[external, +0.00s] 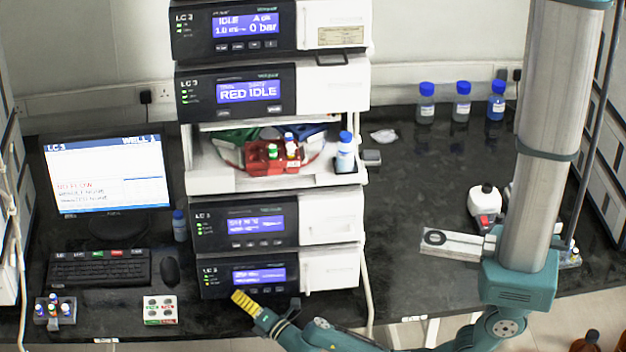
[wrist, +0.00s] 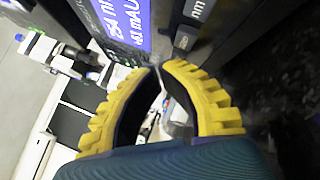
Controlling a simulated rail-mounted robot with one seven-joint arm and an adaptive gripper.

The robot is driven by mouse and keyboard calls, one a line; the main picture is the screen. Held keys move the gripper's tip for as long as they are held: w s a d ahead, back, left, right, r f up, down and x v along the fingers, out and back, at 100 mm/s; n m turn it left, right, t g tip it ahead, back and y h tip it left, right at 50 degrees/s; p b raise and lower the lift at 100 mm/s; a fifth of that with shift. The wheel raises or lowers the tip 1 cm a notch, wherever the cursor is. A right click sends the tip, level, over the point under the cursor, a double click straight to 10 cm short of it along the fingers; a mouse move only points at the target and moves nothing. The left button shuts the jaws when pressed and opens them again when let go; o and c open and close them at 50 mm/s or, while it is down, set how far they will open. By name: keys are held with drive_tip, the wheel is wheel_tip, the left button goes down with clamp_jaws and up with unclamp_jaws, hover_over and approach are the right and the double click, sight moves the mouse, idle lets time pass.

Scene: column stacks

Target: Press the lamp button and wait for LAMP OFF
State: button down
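The bottom module (external: 218,282) of the stack has a blue display and small buttons under it. My gripper (external: 237,296) is low in front of this module, below its display. In the wrist view my gripper's yellow fingers (wrist: 160,68) curve together and their tips meet, with nothing held. Ahead of them is the module's display (wrist: 122,22), reading 254 nm and a mAU value. A grey button (wrist: 186,41) and a button marked nm (wrist: 197,10) lie just beyond the tips. I cannot read a lamp label or lamp state, nor tell whether the tips touch the panel.
A red vial rack (external: 262,157) and a bottle (external: 345,160) stand on the stack's open shelf. A monitor (external: 105,170), keyboard (external: 100,268) and vial racks are at left. The bench right of the stack is mostly clear.

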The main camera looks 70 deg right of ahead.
idle(0.5)
drive_tip(key=shift+s+a, duration=0.35)
drive_tip(key=shift+a, duration=0.3)
drive_tip(key=a, duration=0.1)
drive_tip(key=s+a, duration=0.1)
drive_tip(key=a, duration=0.1)
drive_tip(key=s+a, duration=0.1)
drive_tip(key=shift+a+b, duration=0.3)
drive_tip(key=shift+b, duration=0.1)
drive_tip(key=shift+r, duration=0.1)
idle(1.9)
